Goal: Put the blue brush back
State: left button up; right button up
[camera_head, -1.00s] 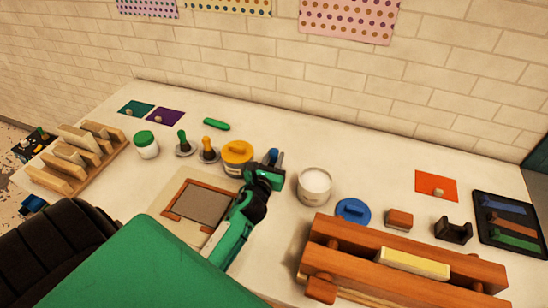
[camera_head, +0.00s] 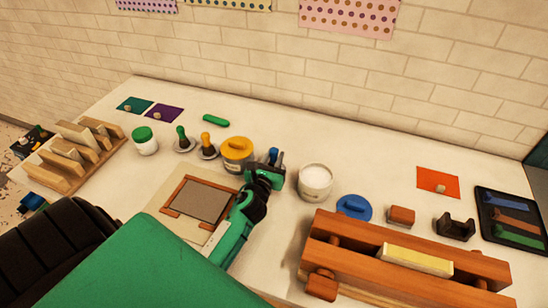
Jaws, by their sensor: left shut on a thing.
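The blue brush (camera_head: 273,155) shows only as a small blue tip between the jaws of my left gripper (camera_head: 270,170). The gripper is shut on it, between the yellow-lidded jar (camera_head: 237,149) and the open white pot (camera_head: 315,179). The lower part of the brush is hidden by the gripper, and I cannot tell whether it touches the table. A green-handled brush (camera_head: 182,136) and an orange-handled brush (camera_head: 206,141) stand upright on small round bases to the left. My right gripper is not in view.
A green-lidded jar (camera_head: 145,140) and a wooden rack (camera_head: 70,175) stand at the left. A framed board (camera_head: 198,202) lies by my left arm. A wooden press (camera_head: 400,255), blue lid (camera_head: 354,207) and dark tray (camera_head: 512,218) are on the right.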

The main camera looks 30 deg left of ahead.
pick_arm(q)
jog(key=shift+f, duration=0.25)
jog(key=shift+f+b, duration=0.1)
jog(key=shift+b, duration=0.2)
jog(key=o, duration=1.5)
jog(key=shift+o, duration=0.2)
